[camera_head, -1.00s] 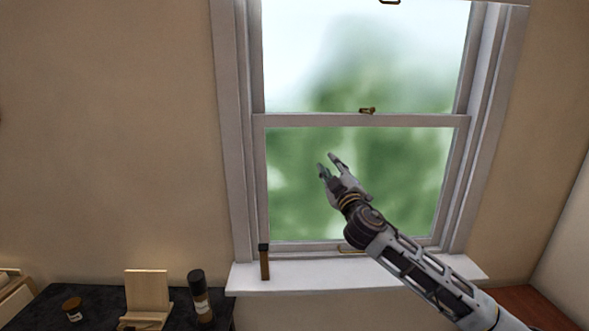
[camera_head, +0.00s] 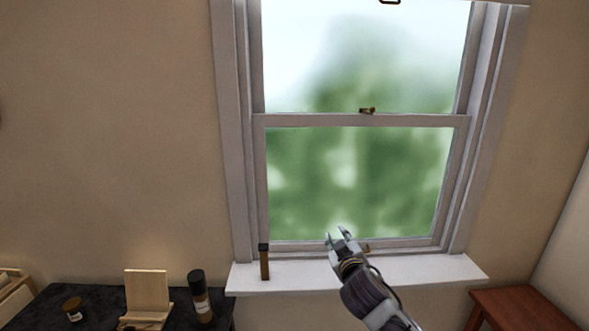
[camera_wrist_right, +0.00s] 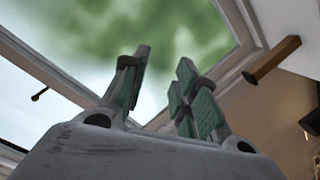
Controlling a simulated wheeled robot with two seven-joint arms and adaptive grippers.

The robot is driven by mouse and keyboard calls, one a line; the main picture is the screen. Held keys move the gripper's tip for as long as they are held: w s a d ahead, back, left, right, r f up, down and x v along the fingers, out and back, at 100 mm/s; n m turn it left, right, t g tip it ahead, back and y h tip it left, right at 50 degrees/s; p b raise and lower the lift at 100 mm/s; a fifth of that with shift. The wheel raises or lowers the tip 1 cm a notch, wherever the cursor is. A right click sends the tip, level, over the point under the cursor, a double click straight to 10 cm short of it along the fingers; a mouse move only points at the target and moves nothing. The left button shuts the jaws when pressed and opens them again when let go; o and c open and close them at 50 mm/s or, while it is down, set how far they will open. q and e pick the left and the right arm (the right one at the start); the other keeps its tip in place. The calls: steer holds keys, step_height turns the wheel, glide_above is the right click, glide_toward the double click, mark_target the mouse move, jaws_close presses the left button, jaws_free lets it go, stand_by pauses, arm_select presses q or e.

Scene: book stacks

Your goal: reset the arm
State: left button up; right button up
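My right gripper (camera_head: 337,236) is low in front of the window, near the windowsill in the head view. Its fingers point up and are apart, with nothing between them. The right wrist view shows the same two fingers (camera_wrist_right: 160,95) spread, with green pads and the window glass beyond. My left gripper is in neither view.
The window (camera_head: 355,180) has a white sill (camera_head: 310,277) with a dark-topped brown upright object (camera_head: 264,262) at its left. A dark table (camera_head: 100,298) at lower left holds a wooden stand (camera_head: 147,291), a dark bottle (camera_head: 200,297) and a small jar (camera_head: 73,309). A reddish wooden stool (camera_head: 525,305) stands at lower right.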

steer(key=s+d+f+m+g, duration=0.2)
steer(key=s+f+g, duration=0.1)
steer(key=s+f, duration=0.45)
steer(key=s+d+f+m+g, duration=0.1)
steer(key=s+d+f+g, duration=0.2)
steer(key=s+f, duration=0.5)
steer(key=s+d+f+m+g, duration=0.1)
steer(key=s+d+f+g, duration=0.15)
steer(key=s, duration=0.35)
steer(key=s+d+f+g, duration=0.1)
steer(key=s+f+g, duration=0.1)
steer(key=s+f, duration=0.3)
steer(key=s+d+f+m+g, duration=0.1)
steer(key=s+f+g, duration=0.1)
steer(key=s, duration=0.5)
steer(key=s+f+g, duration=0.1)
steer(key=s+f, duration=0.2)
steer(key=f, duration=3)
steer(key=s+d+f, duration=0.2)
steer(key=s+f, duration=0.8)
steer(key=s, duration=0.1)
steer(key=s+d+f+g, duration=0.1)
steer(key=s+d+f, duration=0.1)
steer(key=s+f, duration=0.8)
steer(key=shift+s+n+h, duration=0.3)
steer(key=shift+s+n, duration=0.1)
steer(key=shift+s, duration=0.2)
steer(key=shift+r, duration=0.15)
